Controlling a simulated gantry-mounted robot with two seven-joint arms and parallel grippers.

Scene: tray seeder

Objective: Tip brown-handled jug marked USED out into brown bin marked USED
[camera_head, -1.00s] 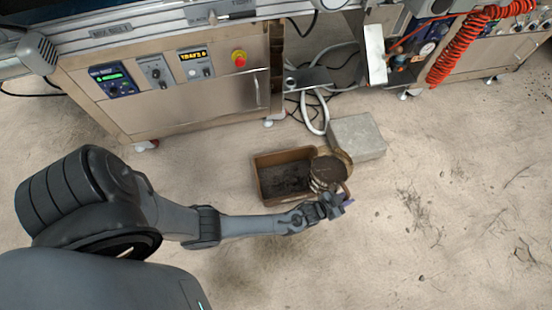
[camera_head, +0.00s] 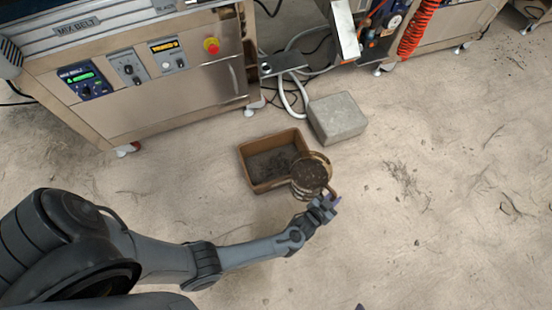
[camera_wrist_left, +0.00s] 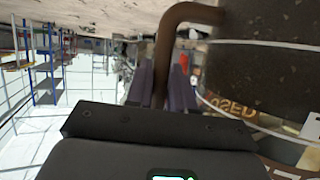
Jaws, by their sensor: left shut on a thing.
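The brown-handled jug (camera_head: 311,175) is in my left gripper (camera_head: 326,207), at the near right corner of the brown bin (camera_head: 257,188). In the head view its round mouth faces up toward the camera and dark, crumbly material shows inside. The left wrist view shows the brown handle (camera_wrist_left: 163,60) between the fingers of the left gripper (camera_wrist_left: 160,85). The jug's USED lettering (camera_wrist_left: 232,106) shows upside down there. Dark crumbs lie on the bin's floor; its near right corner is partly hidden by the jug. The bin's marking is not readable. My right gripper is not in view.
A grey block (camera_head: 337,118) stands on the floor behind and right of the bin. A metal machine cabinet (camera_head: 170,85) stands at the back left. The sandy floor right of the bin is clear.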

